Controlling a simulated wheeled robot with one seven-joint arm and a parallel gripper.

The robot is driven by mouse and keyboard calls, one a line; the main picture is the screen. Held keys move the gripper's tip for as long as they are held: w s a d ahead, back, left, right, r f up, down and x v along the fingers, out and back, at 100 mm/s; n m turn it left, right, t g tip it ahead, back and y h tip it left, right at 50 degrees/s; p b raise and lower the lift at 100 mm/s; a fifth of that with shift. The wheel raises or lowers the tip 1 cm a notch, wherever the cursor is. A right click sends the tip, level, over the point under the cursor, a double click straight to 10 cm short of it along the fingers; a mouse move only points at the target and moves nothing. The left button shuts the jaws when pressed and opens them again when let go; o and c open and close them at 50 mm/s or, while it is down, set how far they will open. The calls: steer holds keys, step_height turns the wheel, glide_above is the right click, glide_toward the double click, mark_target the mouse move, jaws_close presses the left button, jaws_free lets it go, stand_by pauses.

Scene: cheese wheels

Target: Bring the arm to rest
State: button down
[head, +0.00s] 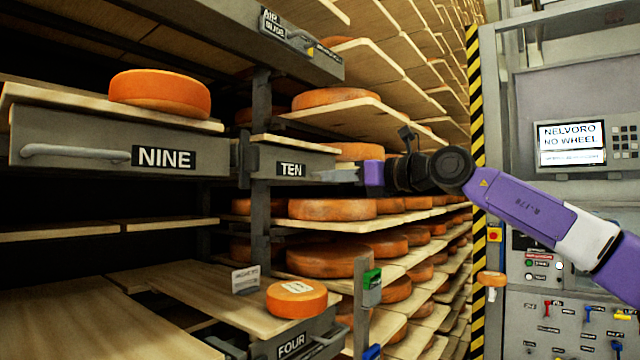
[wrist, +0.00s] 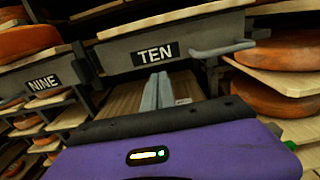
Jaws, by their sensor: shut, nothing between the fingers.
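My arm reaches in from the right in the head view, purple with black joints. My gripper (head: 335,174) points left at the front of the drawer marked TEN (head: 290,168), near its handle. In the wrist view my gripper (wrist: 157,78) has its two grey fingers together with nothing between them. They lie just below the TEN label (wrist: 155,54), left of the drawer's bar handle (wrist: 222,47). I cannot tell whether the fingertips touch the drawer front.
Drawer NINE (head: 120,145) holds an orange cheese wheel (head: 160,92). Drawer FOUR (head: 295,340) stands out low, with a labelled wheel (head: 296,298). Racks of wheels (head: 332,208) fill the middle. A control cabinet with a screen (head: 570,143) stands at right, beside a striped post (head: 476,110).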

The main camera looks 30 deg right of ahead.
steer(key=b+v, duration=0.1)
steer(key=v, duration=0.4)
steer(key=shift+s+f, duration=0.1)
